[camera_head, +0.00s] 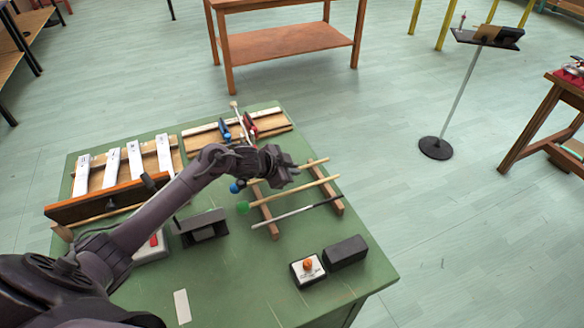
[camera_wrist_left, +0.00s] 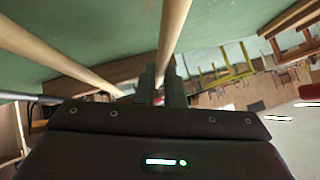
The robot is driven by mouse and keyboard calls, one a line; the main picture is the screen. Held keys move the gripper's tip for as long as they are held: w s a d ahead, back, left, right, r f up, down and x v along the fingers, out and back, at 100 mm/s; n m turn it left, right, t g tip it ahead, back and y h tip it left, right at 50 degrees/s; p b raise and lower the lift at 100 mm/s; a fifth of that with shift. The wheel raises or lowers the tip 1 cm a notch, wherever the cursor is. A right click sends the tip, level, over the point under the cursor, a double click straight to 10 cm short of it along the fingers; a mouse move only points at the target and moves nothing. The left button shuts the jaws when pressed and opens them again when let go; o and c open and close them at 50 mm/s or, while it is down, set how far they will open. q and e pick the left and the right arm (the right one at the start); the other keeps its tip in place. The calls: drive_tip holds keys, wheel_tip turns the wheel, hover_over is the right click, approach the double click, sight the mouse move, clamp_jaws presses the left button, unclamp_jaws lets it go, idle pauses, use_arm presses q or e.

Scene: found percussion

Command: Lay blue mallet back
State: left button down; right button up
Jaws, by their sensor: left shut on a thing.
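The blue mallet has a blue head (camera_head: 236,187) at the left and a pale wooden handle (camera_head: 316,162) showing past the gripper at the right. My left gripper (camera_head: 291,171) is shut on this handle, over the far part of the wooden rack (camera_head: 266,214). In the left wrist view the handle (camera_wrist_left: 173,35) runs into the dark fingers (camera_wrist_left: 160,88). The mallet lies across the two rack rails in the head view; I cannot tell whether it touches them. The fingertips hide part of the handle. My right gripper is not in view.
A green-headed mallet (camera_head: 243,208) and a dark, pale-ended stick (camera_head: 305,210) lie across the rack in front. A box with an orange button (camera_head: 308,268) and a black block (camera_head: 346,252) stand nearer. A wooden board with white bars (camera_head: 112,168) is at the left.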

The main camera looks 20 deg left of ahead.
use_arm(q)
drive_tip(key=shift+f, duration=0.3)
idle(0.4)
drive_tip(key=c, duration=1.5)
unclamp_jaws()
drive_tip(key=shift+o, duration=0.2)
drive_tip(key=v, duration=0.7)
drive_tip(key=shift+s+r, duration=0.2)
drive_tip(key=shift+s, duration=0.1)
drive_tip(key=shift+a, duration=0.1)
